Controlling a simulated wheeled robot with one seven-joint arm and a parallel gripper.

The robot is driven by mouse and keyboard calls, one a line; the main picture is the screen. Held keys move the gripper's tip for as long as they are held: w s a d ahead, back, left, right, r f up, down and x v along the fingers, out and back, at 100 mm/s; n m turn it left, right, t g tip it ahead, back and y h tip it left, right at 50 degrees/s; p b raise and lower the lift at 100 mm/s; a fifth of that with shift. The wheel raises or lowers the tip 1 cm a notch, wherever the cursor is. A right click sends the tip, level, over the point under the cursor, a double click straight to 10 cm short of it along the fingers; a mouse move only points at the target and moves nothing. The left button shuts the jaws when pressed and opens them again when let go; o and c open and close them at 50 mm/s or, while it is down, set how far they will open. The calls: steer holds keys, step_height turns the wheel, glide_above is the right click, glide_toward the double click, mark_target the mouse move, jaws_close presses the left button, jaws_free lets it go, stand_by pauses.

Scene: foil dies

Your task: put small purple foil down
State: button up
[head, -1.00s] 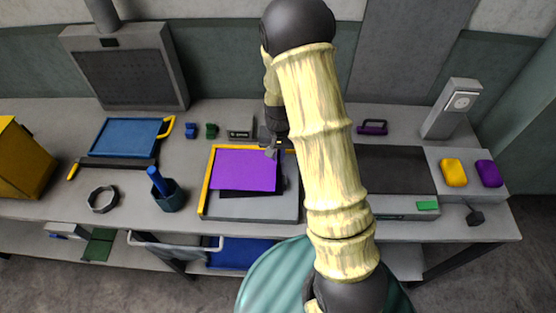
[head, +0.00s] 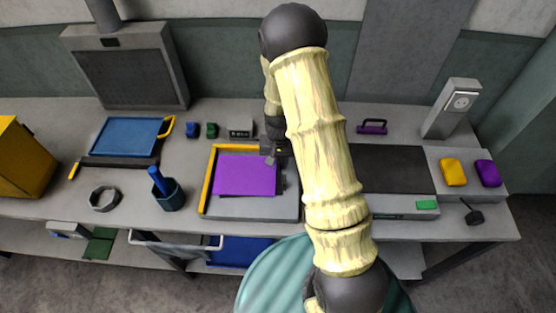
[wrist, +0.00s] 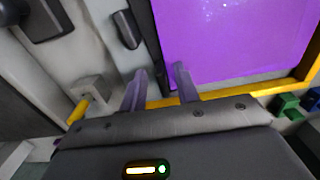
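The purple foil (head: 245,175) lies flat inside the grey tray (head: 248,208) with yellow edge strips along its left and far sides. It also fills the upper right of the wrist view (wrist: 235,40). My gripper (head: 270,158) is above the tray's far right part, beside the foil's upper right corner. In the wrist view its two fingers (wrist: 160,68) are spread apart with nothing between them. The right finger's tip shows close to the foil's edge; whether it touches cannot be told. My arm hides the tray's right side in part.
A blue screen frame (head: 125,136) and a cup with a blue handle (head: 168,193) stand to the left. Small blue and green blocks (head: 212,130) and a grey display box (head: 240,128) are behind the tray. A dark plate (head: 395,170) and yellow block (head: 453,172) are to the right.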

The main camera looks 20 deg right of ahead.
step_height(320, 180, up, 12)
steer(key=b, duration=0.2)
stand_by(0.5)
steer(key=shift+r, duration=0.15)
steer(key=s+r+n+t, duration=0.1)
steer(key=s+r, duration=0.1)
steer(key=s, duration=0.5)
steer(key=s+r+n+t, duration=0.1)
steer(key=s+r+n, duration=0.1)
steer(key=s, duration=0.5)
steer(key=shift+s+r+n+t, duration=0.2)
steer(key=shift+r+n+t, duration=0.1)
steer(key=shift+r, duration=0.45)
